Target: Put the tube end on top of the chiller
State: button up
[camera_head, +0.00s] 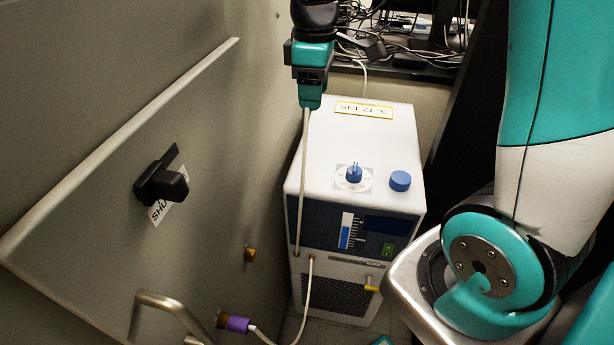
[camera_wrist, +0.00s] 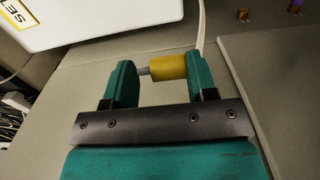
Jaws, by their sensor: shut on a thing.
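The chiller (camera_head: 325,165) is a white box with a dark blue front, standing on the floor by the wall. Its white top also shows at the upper left of the wrist view (camera_wrist: 110,18). My gripper (camera_head: 310,105) is at the left edge of the chiller's top in the head view. In the wrist view my gripper (camera_wrist: 162,82) is shut on the yellow tube end (camera_wrist: 167,66), beside the chiller's top, not over it. The pale tube (camera_head: 303,170) runs down from the gripper along the chiller's left side toward its front. The fingers hide the tube end in the head view.
On the chiller's top are a blue dial (camera_head: 354,174), a blue cap (camera_head: 400,181) and a "SET 21°C" label (camera_head: 364,109); bare white room lies between. A grey panel with a black handle (camera_head: 162,184) stands at left. Tangled cables (camera_head: 405,35) lie behind.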

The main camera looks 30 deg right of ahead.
aim_at(312, 179)
notch_tip(312, 179, down, 19)
jog(key=shift+r+b, duration=0.1)
jog(key=shift+b, duration=0.2)
jog(key=shift+f, duration=0.2)
jog(key=o, duration=1)
jog(key=shift+c, duration=0.2)
jog(key=shift+r, duration=0.1)
